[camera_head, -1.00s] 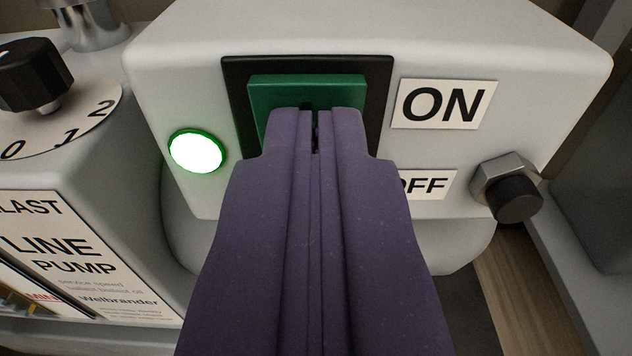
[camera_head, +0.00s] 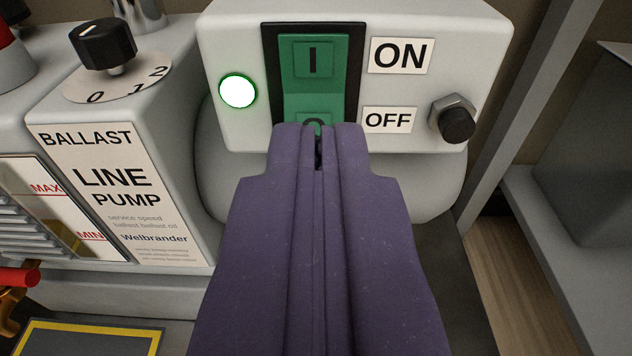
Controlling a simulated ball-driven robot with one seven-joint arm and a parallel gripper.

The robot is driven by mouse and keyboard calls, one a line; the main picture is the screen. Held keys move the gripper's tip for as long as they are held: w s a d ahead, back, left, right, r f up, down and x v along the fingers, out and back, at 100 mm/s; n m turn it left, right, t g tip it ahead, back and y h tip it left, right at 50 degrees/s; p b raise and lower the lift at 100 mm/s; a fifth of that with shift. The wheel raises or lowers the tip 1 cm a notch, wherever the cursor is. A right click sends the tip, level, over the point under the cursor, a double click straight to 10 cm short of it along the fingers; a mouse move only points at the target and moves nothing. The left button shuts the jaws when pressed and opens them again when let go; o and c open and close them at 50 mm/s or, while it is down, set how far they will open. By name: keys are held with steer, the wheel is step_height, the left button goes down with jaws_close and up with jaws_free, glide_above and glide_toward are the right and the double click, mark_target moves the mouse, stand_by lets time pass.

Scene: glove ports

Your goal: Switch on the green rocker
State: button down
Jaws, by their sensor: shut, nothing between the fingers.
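The green rocker (camera_head: 308,80) sits in a black frame on a pale grey switch box (camera_head: 230,40). Its upper half bears an "I" beside the ON label (camera_head: 401,56); its lower half bears an "O", partly hidden by my fingertips, beside the OFF label (camera_head: 389,120). A round lamp (camera_head: 238,91) left of the rocker glows white with a green rim. My purple gripper (camera_head: 319,130) is shut and empty. Its tips show in front of the rocker's lower end; I cannot tell whether they touch anything.
A black hex-nut knob (camera_head: 456,122) juts from the box at right. At left stands the line pump housing (camera_head: 125,185) with a black dial (camera_head: 103,45). A red-handled fitting (camera_head: 18,277) is at the lower left. A grey upright (camera_head: 525,110) stands at right.

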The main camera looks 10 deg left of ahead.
steer(key=p+v, duration=0.2)
steer(key=v, duration=0.5)
steer(key=shift+s, duration=0.3)
steer(key=shift+d, duration=0.1)
